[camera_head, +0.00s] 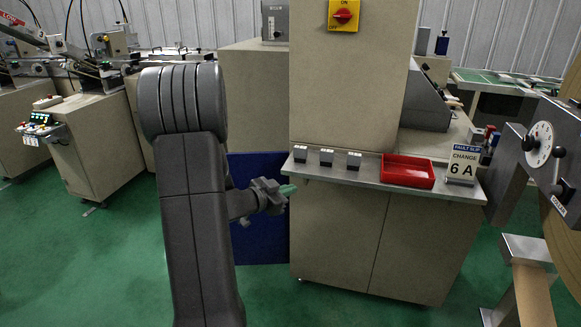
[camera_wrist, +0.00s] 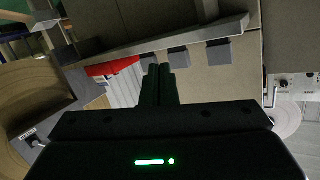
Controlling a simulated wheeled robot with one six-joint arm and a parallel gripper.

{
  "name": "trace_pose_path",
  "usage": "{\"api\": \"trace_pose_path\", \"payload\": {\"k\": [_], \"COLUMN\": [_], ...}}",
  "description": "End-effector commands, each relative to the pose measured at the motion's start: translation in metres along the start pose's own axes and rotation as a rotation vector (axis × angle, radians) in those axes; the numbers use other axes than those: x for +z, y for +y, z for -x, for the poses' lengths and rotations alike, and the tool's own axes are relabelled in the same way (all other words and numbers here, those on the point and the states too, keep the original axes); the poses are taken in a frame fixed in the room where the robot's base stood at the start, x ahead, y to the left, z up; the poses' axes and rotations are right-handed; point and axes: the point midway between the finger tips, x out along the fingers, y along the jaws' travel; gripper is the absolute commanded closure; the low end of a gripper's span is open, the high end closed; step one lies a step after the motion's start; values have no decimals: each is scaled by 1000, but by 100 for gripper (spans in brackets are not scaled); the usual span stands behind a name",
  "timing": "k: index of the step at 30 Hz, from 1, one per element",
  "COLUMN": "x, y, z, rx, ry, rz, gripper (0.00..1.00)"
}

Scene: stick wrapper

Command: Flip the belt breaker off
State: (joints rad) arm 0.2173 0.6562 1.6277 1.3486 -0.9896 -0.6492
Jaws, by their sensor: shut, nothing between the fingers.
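No label reading "belt breaker" is legible in either view. A yellow plate with a red rotary knob (camera_head: 343,14), marked ON and OFF, is on the tall beige cabinet (camera_head: 350,80); its top is cut off. Three small grey blocks (camera_head: 327,157) stand in a row on the cabinet's metal ledge (camera_head: 372,171). They also show in the wrist view (camera_wrist: 178,55). My gripper (camera_head: 288,190) is shut and empty, in front of the ledge's left end and a little below it. Its dark fingers are together in the wrist view (camera_wrist: 158,84).
A red tray (camera_head: 407,171) and a "FAULT SLIP CHANGE 6 A" card (camera_head: 462,164) stand right of the blocks. A dial machine (camera_head: 543,145) is at the far right. A small control panel (camera_head: 41,122) is at the left. Green floor (camera_head: 110,260) is open at lower left.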

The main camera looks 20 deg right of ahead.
Motion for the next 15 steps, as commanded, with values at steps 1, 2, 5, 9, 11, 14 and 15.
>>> {"api": "trace_pose_path", "payload": {"k": [1, 2, 5, 9, 11, 14, 15], "x": [14, 20, 37, 54, 59, 62, 62], "y": [13, 21, 44, 66, 71, 75, 76], "z": [-10, -12, -15, -10, -7, -4, -4], "rx": [103, 166, 357, 548, 597, 643, 650], "ry": [31, 49, 94, 124, 129, 134, 135], "rz": [3, 5, 25, 56, 66, 75, 76], "gripper": [100, 100, 100, 100, 100, 100, 100]}}
